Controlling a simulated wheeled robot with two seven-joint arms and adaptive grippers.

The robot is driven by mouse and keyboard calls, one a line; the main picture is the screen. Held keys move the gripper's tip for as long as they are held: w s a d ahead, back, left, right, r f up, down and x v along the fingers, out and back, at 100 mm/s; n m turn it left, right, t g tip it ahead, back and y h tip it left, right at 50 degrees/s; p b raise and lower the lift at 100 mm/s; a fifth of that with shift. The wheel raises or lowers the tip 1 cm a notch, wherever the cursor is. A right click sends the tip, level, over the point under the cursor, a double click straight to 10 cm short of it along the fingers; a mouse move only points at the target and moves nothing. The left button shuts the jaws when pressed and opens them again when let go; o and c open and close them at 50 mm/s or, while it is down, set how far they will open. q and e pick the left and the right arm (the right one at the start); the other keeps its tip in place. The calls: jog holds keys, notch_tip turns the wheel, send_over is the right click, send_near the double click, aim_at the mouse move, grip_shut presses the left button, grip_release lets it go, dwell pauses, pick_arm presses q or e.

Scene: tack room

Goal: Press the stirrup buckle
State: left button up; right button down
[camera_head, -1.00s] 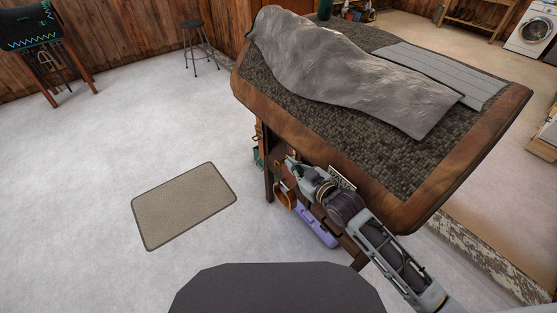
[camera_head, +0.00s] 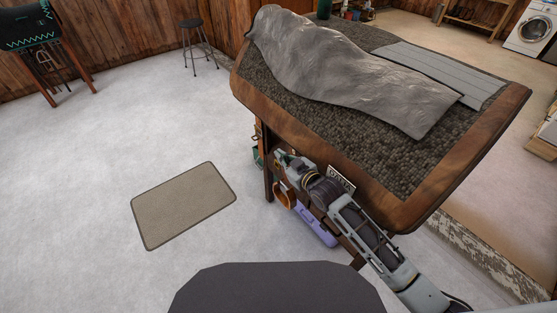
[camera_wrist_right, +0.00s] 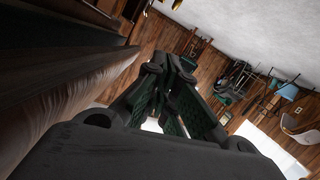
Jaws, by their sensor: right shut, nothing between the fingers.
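My right gripper (camera_head: 281,157) is beside the near long side of the table, below its top edge; it also shows in the right wrist view (camera_wrist_right: 172,62). Its fingers are shut and hold nothing. I cannot make out the stirrup buckle for certain. Small brown straps (camera_head: 257,128) hang at the table's far left corner, a little beyond the gripper and apart from it. A brown leather piece (camera_head: 285,197) hangs below my right arm, partly hidden by it. My left gripper is not in view.
The wooden table (camera_head: 452,178) carries a grey crumpled cover (camera_head: 345,75) and a grey slatted panel (camera_head: 440,70). A purple case (camera_head: 316,226) is under it. A small sign (camera_head: 341,179) is on its side. A mat (camera_head: 184,205) lies on the open floor at left.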

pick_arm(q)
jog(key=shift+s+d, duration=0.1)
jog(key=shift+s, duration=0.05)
pick_arm(e)
jog(key=w+a+f, duration=0.1)
jog(key=w+f, duration=0.2)
jog(key=f, duration=0.1)
jog(key=shift+w+a+f, duration=0.15)
jog(key=shift+w+f, duration=0.15)
jog(key=shift+f, duration=0.05)
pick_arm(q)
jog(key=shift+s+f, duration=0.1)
pick_arm(e)
jog(key=shift+f, duration=0.1)
dwell(0.4)
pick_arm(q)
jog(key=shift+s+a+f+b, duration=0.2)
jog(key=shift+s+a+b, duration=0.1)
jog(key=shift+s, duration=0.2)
pick_arm(e)
jog(key=shift+s+a+f+n, duration=0.1)
jog(key=shift+a+n, duration=0.05)
jog(key=shift+n, duration=0.35)
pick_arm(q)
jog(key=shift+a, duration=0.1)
pick_arm(e)
jog(key=shift+f, duration=0.1)
